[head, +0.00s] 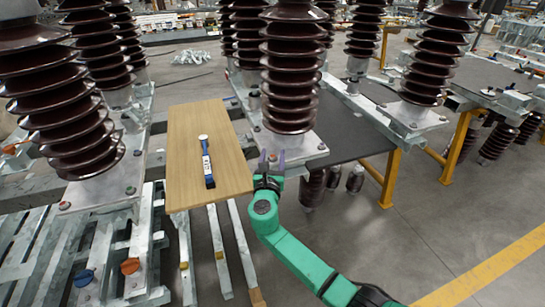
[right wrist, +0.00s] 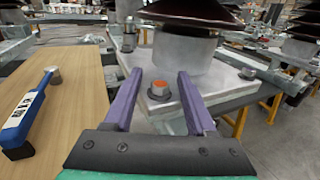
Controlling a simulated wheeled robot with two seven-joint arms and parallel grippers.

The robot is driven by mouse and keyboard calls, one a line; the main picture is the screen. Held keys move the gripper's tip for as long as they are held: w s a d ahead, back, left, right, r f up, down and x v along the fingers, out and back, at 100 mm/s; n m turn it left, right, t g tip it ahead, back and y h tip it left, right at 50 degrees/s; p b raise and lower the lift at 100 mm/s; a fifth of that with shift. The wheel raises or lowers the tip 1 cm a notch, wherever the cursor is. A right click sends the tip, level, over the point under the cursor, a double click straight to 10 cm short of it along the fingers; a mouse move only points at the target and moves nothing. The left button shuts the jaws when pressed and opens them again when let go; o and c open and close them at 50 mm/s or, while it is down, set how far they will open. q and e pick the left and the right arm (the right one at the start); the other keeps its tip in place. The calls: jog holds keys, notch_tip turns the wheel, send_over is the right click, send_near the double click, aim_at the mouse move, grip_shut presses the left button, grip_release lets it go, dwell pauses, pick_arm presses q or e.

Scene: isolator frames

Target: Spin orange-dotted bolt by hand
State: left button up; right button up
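The orange-dotted bolt (right wrist: 158,88) stands upright on the corner of a grey metal base plate (right wrist: 190,105), under a dark brown insulator (right wrist: 205,12). My right gripper (right wrist: 160,73) is open, and its two purple fingers reach out on either side of the bolt. There is a gap between each finger and the bolt head, with nothing held. In the head view my right gripper (head: 270,160) is at the front edge of the middle insulator's base plate, and the bolt is hard to make out there. My left gripper is not in view.
Brown ribbed insulators (head: 292,60) stand around. An orange cap (head: 130,266) and a blue cap (head: 83,278) sit at the lower left. Open floor lies at the right.

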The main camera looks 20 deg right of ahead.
jog(key=v, duration=1.4)
jog(key=shift+s+a, duration=0.15)
jog(key=shift+s, duration=0.1)
jog(key=shift+f, duration=0.1)
